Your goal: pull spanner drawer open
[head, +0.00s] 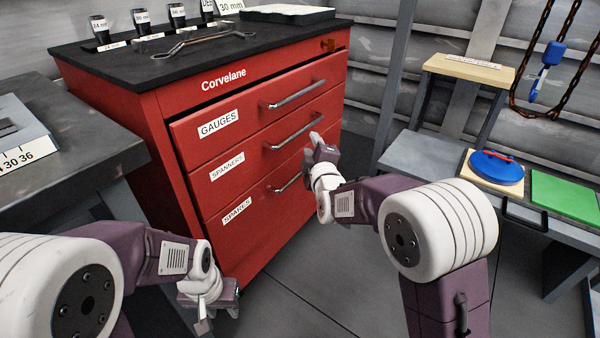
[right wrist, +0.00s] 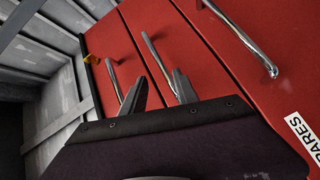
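The red cabinet (head: 185,135) has three drawers with bar handles, labelled GAUGES, SPANNERS and SPARES. The spanner drawer (head: 245,165) is the middle one and looks shut, flush with the others. Its silver handle (head: 290,137) also shows in the right wrist view (right wrist: 154,58).
The gauge handle (head: 297,95) is above and the spares handle (head: 287,182) below. Sockets and a spanner-like tool (head: 205,42) lie on the black top. A grey bench (head: 75,140) stands left, a table with a blue disc (head: 497,170) right. Floor before the cabinet is clear.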

